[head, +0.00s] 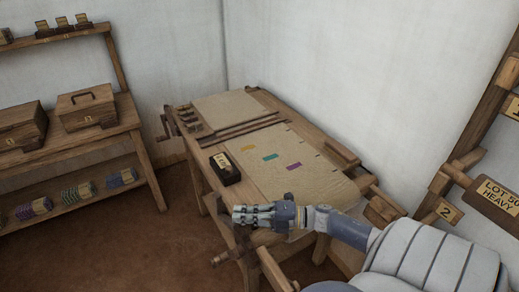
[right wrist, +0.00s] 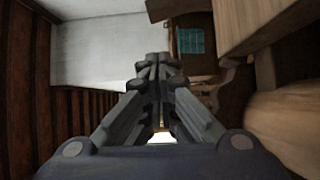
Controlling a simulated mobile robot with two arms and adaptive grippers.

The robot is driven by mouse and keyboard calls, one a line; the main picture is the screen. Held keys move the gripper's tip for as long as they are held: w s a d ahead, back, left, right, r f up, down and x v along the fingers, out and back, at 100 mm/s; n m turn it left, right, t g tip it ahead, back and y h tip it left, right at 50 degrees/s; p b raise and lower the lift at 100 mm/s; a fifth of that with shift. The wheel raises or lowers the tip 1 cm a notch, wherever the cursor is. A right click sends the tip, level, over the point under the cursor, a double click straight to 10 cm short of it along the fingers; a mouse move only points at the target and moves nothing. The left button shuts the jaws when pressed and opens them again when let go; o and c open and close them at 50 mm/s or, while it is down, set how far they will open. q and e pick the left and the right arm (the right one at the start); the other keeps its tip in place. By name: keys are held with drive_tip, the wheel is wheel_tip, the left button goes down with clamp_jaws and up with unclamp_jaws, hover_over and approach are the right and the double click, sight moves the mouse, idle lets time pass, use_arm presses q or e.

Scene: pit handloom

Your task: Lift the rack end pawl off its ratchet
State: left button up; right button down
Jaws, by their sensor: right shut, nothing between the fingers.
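My right gripper (head: 238,215) is shut and empty, held at the near edge of the wooden loom table (head: 210,180), in front of its lower left corner. In the right wrist view its closed fingers (right wrist: 158,65) point away from the camera, with wooden parts (right wrist: 275,25) close on the right. A wooden bar end (head: 268,268) shows below the gripper in the head view. I cannot make out the rack end pawl or its ratchet for certain; they are small or hidden. My left gripper is not in view.
Pale cloth (head: 300,175) with coloured patches lies on the loom, with a dark box (head: 225,168) beside it. A shelf bench (head: 95,135) with boxes and yarn stands at left. Brown floor is open at left front.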

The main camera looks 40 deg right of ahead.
sight(218, 204)
drive_tip(key=w, duration=0.1)
drive_tip(key=w+b, duration=0.1)
drive_tip(key=w, duration=0.1)
drive_tip(key=w+b, duration=0.1)
drive_tip(key=w, duration=0.1)
drive_tip(key=shift+a, duration=0.4)
